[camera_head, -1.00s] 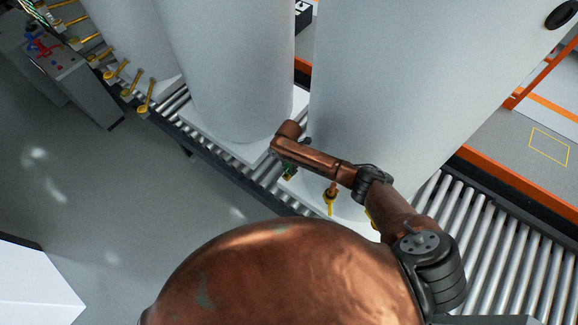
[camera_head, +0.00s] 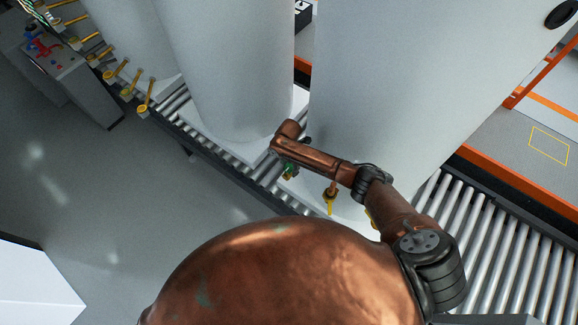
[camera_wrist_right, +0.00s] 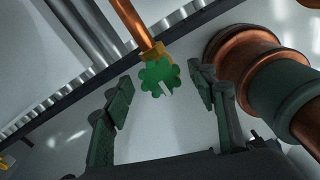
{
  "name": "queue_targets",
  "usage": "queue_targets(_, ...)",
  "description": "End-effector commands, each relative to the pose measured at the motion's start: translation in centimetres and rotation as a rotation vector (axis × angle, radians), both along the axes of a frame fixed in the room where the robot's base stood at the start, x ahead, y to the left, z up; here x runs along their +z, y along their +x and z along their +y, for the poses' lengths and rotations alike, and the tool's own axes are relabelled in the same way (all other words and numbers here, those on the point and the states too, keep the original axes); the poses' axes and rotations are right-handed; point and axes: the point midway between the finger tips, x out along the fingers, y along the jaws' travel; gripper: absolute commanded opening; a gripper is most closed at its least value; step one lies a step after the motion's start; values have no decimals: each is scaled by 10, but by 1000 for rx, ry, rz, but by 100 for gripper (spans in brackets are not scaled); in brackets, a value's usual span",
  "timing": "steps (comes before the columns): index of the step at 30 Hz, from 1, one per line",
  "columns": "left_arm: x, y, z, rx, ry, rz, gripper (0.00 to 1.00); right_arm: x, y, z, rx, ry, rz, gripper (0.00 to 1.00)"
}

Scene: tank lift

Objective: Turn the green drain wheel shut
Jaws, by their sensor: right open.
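The green drain wheel (camera_wrist_right: 158,76) sits on a brass fitting at the end of a copper pipe (camera_wrist_right: 137,22) in the right wrist view. It has a lobed rim and a pale slot-like mark. My right gripper (camera_wrist_right: 163,84) is open, with one dark finger on each side of the wheel and a gap to both. In the head view the green wheel (camera_head: 290,170) shows just below my right forearm, at the foot of a white tank (camera_head: 400,90). My right fingers are mostly hidden there by the arm. My left gripper is not in view.
Several tall white tanks, one of them in the middle (camera_head: 230,70), stand along a roller conveyor (camera_head: 500,235). A grey control box (camera_head: 80,85) stands at the left, with open floor in front.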

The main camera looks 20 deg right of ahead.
Motion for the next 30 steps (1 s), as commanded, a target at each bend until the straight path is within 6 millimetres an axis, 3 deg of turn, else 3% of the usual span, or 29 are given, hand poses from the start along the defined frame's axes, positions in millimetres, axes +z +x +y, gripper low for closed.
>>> queue_targets(5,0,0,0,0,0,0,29,17,1,1,2,2,-3,52)
queue_targets(18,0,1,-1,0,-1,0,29,101,1,0,-1,1,-2,52)
queue_targets(24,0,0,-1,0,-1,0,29,118,0,0,0,0,0,52)
queue_targets(30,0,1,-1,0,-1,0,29,120,0,0,0,0,0,52)
